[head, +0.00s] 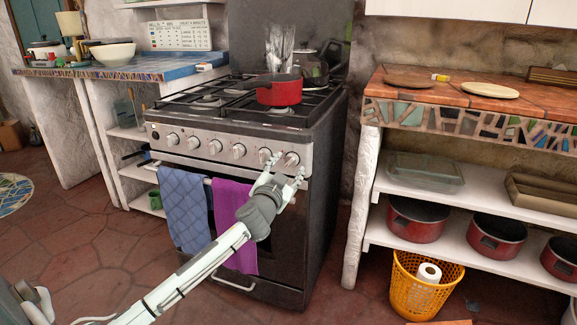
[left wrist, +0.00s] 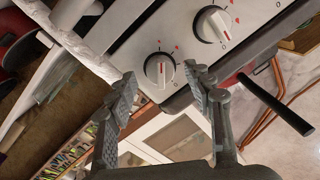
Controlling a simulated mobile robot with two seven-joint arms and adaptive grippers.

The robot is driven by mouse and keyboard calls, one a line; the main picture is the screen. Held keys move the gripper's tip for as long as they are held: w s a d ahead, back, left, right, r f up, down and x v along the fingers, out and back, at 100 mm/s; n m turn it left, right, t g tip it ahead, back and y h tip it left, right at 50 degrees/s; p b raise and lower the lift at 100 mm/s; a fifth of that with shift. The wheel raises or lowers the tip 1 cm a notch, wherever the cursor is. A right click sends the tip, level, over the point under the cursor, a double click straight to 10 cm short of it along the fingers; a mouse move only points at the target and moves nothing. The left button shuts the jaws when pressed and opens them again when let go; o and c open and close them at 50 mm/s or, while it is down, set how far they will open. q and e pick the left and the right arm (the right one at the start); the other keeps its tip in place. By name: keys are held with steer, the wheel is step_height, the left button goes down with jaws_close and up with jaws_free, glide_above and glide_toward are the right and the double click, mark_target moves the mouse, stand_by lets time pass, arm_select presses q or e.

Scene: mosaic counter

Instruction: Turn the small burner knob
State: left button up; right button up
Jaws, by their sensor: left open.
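The stove front has a row of several white round knobs. The rightmost knob (head: 291,159) is right by my left gripper (head: 287,169), which is open and empty. In the left wrist view, one white knob with a red mark (left wrist: 160,69) shows between the open fingertips of my left gripper (left wrist: 160,77). I cannot tell whether the fingers touch it. A second knob (left wrist: 213,24) shows up and to the right there. No visible label tells which knob is for the small burner. My right gripper is not in view.
A red pot (head: 279,91) stands on the stove (head: 327,112). A blue towel (head: 184,210) and a purple towel (head: 233,260) hang from the oven handle. A shelf unit (head: 362,200) with red pots and a yellow basket (head: 425,290) stands to the right.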

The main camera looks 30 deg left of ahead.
arm_select(q)
steer(key=shift+w+a, duration=0.15)
steer(key=shift+w, duration=0.4)
steer(key=shift+c, duration=0.3)
steer(key=c, duration=1.1)
